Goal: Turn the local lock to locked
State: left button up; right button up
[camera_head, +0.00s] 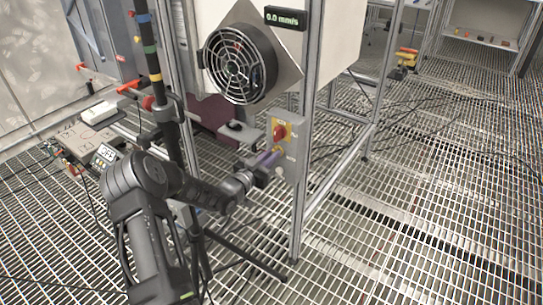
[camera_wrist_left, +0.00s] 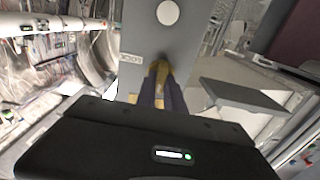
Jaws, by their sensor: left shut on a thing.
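A grey control box (camera_head: 292,160) is mounted on a metal post, with a red knob (camera_head: 280,132) on a yellow plate. My left gripper (camera_head: 274,153) reaches the box's face just below the red knob, its purple-grey fingers pointing at the box. In the left wrist view the fingers (camera_wrist_left: 161,88) are shut on a small yellow piece (camera_wrist_left: 158,70) on the grey face, likely the local lock. Its turned position is mostly hidden by the fingers. A small label (camera_wrist_left: 131,58) beside it is too small to read. My right gripper is not in view.
A small grey shelf (camera_head: 236,132) juts out left of the box, near my wrist. The grating at right is mostly clear.

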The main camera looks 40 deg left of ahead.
pick_arm(q)
grip_shut()
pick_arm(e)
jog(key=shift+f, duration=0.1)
pick_arm(q)
jog(key=shift+d+f+m+b, duration=0.1)
jog(key=shift+f+m+b, duration=0.05)
jog(key=shift+m+b, duration=5.5)
jog(key=shift+d+f+m+b, duration=0.15)
jog(key=shift+m+b, duration=3.3)
jog(key=shift+b, duration=4.4)
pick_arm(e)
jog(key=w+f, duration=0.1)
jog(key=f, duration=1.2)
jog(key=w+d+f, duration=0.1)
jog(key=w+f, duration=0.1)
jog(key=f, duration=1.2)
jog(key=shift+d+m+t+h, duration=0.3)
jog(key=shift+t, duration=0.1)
pick_arm(q)
jog(key=o, duration=0.7)
grip_release()
jog(key=shift+o, duration=0.2)
jog(key=shift+r, duration=0.1)
